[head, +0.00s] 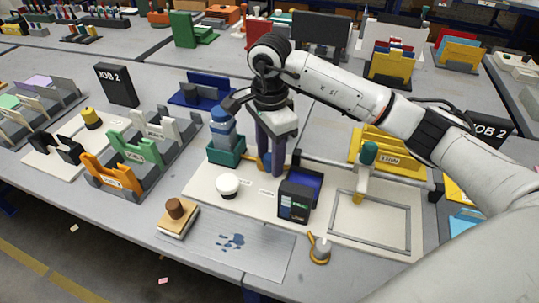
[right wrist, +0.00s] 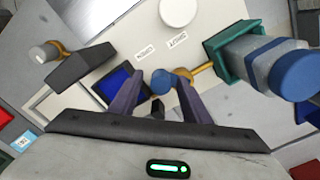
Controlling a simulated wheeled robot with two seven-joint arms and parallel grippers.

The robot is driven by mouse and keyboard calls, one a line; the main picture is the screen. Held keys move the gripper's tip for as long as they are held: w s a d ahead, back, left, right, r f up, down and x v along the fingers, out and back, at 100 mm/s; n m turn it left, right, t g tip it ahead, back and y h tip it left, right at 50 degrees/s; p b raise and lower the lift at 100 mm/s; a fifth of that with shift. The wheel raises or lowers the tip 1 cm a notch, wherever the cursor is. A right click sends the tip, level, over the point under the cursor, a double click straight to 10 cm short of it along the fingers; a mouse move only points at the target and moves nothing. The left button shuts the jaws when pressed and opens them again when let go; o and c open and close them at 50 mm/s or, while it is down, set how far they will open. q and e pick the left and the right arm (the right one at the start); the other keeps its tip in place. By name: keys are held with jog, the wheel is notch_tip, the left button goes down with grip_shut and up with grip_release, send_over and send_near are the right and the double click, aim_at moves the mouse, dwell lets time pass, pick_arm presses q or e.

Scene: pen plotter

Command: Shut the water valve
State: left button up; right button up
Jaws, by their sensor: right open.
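The valve is a small blue knob (right wrist: 162,82) on a brass pipe (right wrist: 203,70) that runs toward the teal base of a water tank. In the head view the tank (head: 223,130) has a grey-blue body and blue cap, and the valve (head: 264,162) is mostly hidden behind my fingers. My right gripper (head: 270,170) points down at the valve, just right of the tank. In the right wrist view the open fingers (right wrist: 160,98) lie on either side of the blue knob; I cannot tell whether they touch it. My left gripper is not in view.
A dark display box (head: 294,202) stands close to the right of my gripper. A white round button (head: 228,185) sits in front on the pale board. A pen holder with a green top (head: 368,158) stands by a grey frame (head: 371,218). Racks (head: 120,165) fill the left.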

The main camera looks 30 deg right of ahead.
jog(key=shift+f, duration=0.3)
jog(key=c, duration=1)
jog(key=shift+c, duration=0.2)
jog(key=shift+a+m, duration=0.1)
jog(key=shift+m, duration=0.2)
jog(key=m, duration=0.1)
jog(key=a+m, duration=0.1)
jog(key=w+m, duration=0.1)
jog(key=m, duration=0.1)
jog(key=shift+a+b, duration=0.3)
jog(key=shift+b, duration=0.05)
jog(key=m, duration=0.2)
jog(key=w+a+m, duration=0.1)
jog(key=m, duration=0.2)
jog(key=w+m, duration=0.1)
jog(key=m, duration=0.2)
jog(key=shift+w+a, duration=0.3)
jog(key=shift+w+m, duration=0.35)
jog(key=shift+m, duration=0.65)
jog(key=shift+w+m, duration=0.3)
jog(key=shift+m, duration=0.7)
jog(key=shift+r, duration=0.1)
